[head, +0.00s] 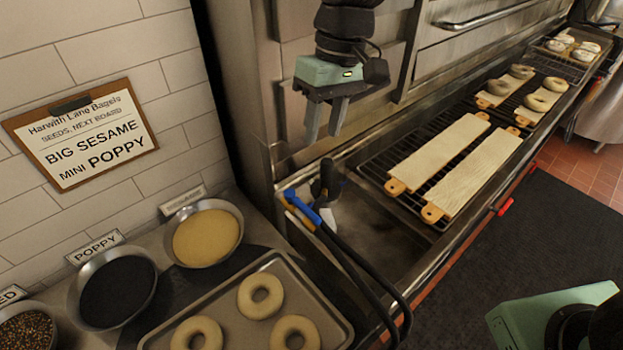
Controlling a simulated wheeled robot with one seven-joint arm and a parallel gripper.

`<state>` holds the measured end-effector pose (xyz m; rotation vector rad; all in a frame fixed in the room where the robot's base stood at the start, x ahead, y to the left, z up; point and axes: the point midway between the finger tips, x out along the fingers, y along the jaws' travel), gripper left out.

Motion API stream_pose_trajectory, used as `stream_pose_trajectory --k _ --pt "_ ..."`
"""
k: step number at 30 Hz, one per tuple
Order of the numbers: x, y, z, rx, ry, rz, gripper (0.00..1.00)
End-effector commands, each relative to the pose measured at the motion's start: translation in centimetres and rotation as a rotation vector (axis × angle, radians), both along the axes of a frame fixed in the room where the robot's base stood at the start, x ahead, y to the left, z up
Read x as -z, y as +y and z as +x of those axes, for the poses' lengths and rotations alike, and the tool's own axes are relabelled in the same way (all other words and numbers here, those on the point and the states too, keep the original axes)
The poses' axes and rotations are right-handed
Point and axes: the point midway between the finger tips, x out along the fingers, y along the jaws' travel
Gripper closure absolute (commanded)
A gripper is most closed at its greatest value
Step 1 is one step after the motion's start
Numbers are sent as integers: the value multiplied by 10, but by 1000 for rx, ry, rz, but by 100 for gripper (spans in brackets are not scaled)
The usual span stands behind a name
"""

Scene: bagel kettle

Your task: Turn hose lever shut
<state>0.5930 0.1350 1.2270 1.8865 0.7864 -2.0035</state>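A blue lever or handle (306,209) is at the left end of the metal trough, at the head of a black hose (365,268) that runs down to the right. A dark upright piece (326,181), perhaps a nozzle or grip, stands just behind it. Whether water flows is not clear. My gripper (323,137) hangs above the lever and slightly to its right, fingers pointing down. The fingers are apart with nothing between them, and they do not appear to touch anything.
A tray (225,300) of bagels and bowls of sesame (206,238) and poppy (117,290) fill the left counter. Wooden boards (440,152) lie on a rack at right. An oven front (238,75) rises behind. A clipboard sign (82,133) hangs on the wall.

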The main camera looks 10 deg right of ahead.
Motion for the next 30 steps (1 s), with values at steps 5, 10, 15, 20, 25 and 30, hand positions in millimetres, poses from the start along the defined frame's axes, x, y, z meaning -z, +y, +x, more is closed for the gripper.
stream_pose_trajectory --k 5,10,15,20,25,30 --pt "23 4 -4 -2 6 -3 63" --pt "56 9 -9 -5 7 -3 63" --pt "91 15 -13 -3 7 -3 63" --pt "122 21 -16 -3 5 -4 63" --pt "149 25 -18 -2 3 -2 63" --pt "163 27 -20 -1 1 -2 63"
